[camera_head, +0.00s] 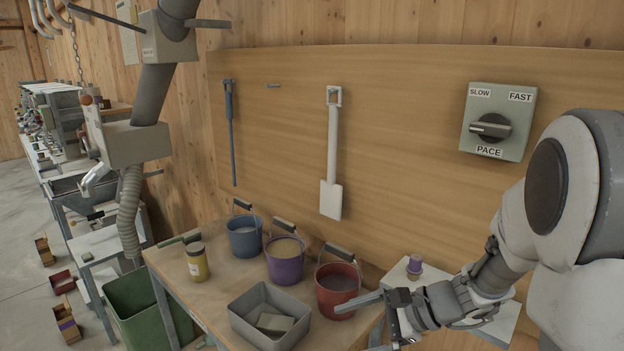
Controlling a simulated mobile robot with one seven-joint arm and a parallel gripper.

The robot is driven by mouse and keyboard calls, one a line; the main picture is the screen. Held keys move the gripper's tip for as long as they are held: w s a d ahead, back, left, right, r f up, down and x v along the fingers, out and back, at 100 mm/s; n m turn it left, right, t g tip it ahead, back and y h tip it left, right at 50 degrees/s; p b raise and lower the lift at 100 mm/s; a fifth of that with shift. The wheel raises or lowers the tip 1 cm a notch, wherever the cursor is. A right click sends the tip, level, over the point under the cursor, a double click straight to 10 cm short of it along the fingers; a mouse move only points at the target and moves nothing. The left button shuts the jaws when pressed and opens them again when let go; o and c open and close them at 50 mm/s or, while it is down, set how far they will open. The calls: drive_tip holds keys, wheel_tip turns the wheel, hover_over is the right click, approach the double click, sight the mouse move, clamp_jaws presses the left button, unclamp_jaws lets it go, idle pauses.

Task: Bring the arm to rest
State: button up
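My gripper (377,323) is at the bottom, right of centre, in the head view. It is in front of the red bucket (337,283) and near the right end of the bench. One finger points left across the front of the red bucket; the other is partly cut off by the lower edge of the picture. The fingers look apart, and I see nothing between them. My arm comes in from the right edge, bent downward to the gripper. I cannot tell whether the finger touches the bucket.
The bench (215,306) holds a blue bucket (245,240), a purple bucket (285,265), a yellow jar (197,263) and a grey bin (270,316). A small purple-banded item (414,267) stands near my wrist. The pace dial (490,127) and white shovel (333,155) are on the wall board. A green bin (140,305) stands left.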

drive_tip(key=s+d+r+n+t+h, duration=0.1)
drive_tip(key=s+d+r+n+h, duration=0.2)
drive_tip(key=s+r+n+h, duration=0.2)
drive_tip(key=s+d+r+n+t+h, duration=0.1)
drive_tip(key=s+d+r+n+h, duration=0.3)
drive_tip(key=s+n, duration=0.7)
wheel_tip(320, 180, up, 2)
drive_tip(key=shift+d+r+t+h, duration=0.15)
drive_tip(key=shift+t+h, duration=0.25)
drive_tip(key=shift+h, duration=0.5)
drive_tip(key=shift+w, duration=0.1)
